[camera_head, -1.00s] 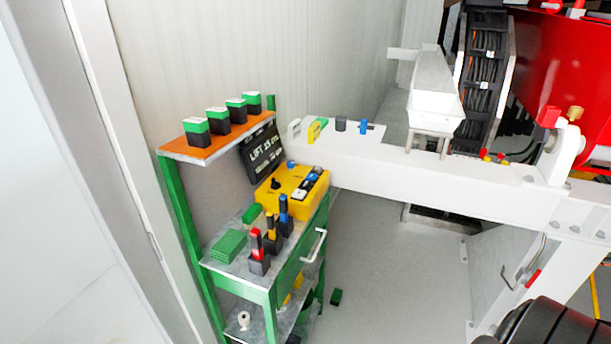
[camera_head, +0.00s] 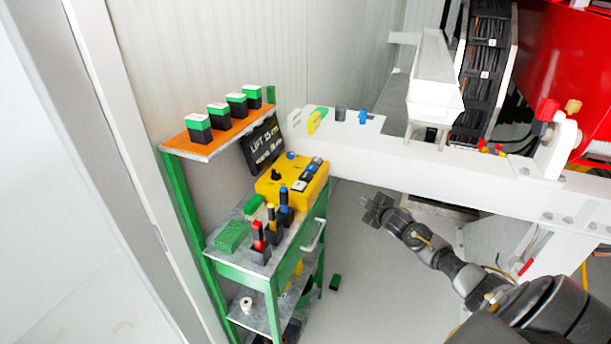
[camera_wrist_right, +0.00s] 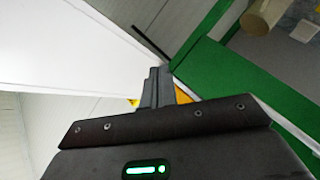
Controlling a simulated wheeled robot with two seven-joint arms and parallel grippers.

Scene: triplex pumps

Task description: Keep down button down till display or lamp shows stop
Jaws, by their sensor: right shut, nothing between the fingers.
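The yellow control box (camera_head: 268,190) stands on the green cart, with a black knob, a blue round part and a row of light and dark buttons on top. I cannot tell which button is the down one. The black display (camera_head: 262,146) leans behind it; its first line starts with "LIFT", and the rest is too small to read surely. My right gripper (camera_head: 372,204) is shut and empty, to the right of the box and apart from it. Its shut fingers show in the right wrist view (camera_wrist_right: 152,88), with a bit of yellow (camera_wrist_right: 183,95) behind them. My left gripper is not in view.
The green cart (camera_head: 266,268) holds several upright tools (camera_head: 270,230) and green blocks in front of the box. An orange shelf (camera_head: 222,138) with several green-topped blocks is above. A white beam (camera_head: 430,172) runs behind my right gripper. Open floor lies right of the cart.

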